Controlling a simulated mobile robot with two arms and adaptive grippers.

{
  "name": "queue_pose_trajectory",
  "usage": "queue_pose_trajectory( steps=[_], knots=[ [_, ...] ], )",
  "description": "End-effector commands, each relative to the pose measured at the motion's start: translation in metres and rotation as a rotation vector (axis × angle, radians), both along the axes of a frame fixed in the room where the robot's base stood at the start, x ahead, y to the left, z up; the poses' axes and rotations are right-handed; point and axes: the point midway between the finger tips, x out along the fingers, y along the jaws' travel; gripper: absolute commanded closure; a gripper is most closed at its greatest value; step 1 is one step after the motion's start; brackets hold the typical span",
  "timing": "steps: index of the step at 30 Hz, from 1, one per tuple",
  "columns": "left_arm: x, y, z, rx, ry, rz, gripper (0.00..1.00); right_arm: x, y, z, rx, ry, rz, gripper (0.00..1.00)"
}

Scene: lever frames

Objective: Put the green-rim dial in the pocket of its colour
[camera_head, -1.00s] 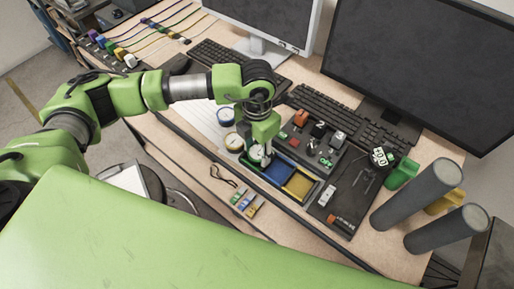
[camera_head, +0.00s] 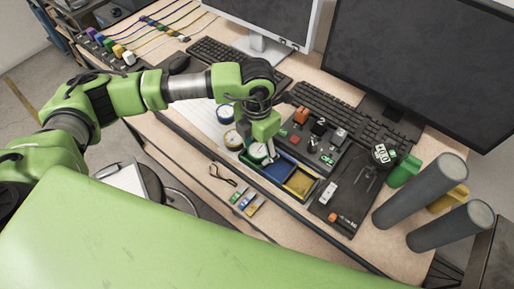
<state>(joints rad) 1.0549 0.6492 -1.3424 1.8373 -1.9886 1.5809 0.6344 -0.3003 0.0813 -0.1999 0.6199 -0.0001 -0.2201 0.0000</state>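The dial (camera_head: 257,150) shows a round white face at the green pocket, the left end of the tray; its rim is too small to make out clearly. The three-pocket tray has a green pocket (camera_head: 249,163), a blue pocket (camera_head: 277,172) and a yellow pocket (camera_head: 299,183). My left gripper (camera_head: 266,157) points down right at the dial and partly covers it. I cannot tell whether its fingers grip the dial or are apart. My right gripper is not in view.
A blue-rim dial (camera_head: 224,114) and a yellowish-rim dial (camera_head: 233,139) lie left of the tray. A dark panel with switches (camera_head: 318,138) stands behind it. Small coloured blocks (camera_head: 247,202) lie in front. Two grey cylinders (camera_head: 420,190) stand at the right.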

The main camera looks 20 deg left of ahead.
Motion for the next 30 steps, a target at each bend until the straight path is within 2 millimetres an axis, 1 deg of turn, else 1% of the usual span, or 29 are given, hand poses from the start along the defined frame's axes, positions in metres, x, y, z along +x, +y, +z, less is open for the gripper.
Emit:
queue_pose_trajectory(
  steps=[1,8,11,15,16,17,18,24,27,30],
  knots=[
    [-0.006,0.001,-0.006,0.005,0.015,-0.002,0.53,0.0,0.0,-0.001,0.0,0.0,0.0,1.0],
    [-0.006,0.001,-0.005,0.005,0.017,-0.003,0.53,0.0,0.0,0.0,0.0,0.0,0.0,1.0],
    [-0.006,0.001,-0.001,0.005,0.017,-0.003,0.53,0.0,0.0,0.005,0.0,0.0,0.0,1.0],
    [-0.006,0.001,0.012,0.004,0.016,-0.003,0.53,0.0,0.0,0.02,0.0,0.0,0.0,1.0],
    [-0.004,0.0,0.014,0.004,0.013,-0.003,0.53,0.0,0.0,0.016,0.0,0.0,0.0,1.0],
    [-0.003,0.0,0.017,0.002,0.008,-0.004,0.53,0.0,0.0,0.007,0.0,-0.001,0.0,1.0],
    [-0.002,0.0,0.026,0.003,0.005,-0.005,0.53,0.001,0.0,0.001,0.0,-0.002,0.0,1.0],
    [-0.001,0.0,0.076,0.002,0.002,-0.004,0.53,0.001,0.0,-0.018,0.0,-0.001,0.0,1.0],
    [-0.001,0.0,0.098,0.002,0.001,-0.003,0.53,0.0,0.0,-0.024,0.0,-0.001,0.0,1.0],
    [-0.001,0.0,0.114,0.002,0.002,-0.003,0.53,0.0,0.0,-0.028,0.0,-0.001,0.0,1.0]
  ],
)
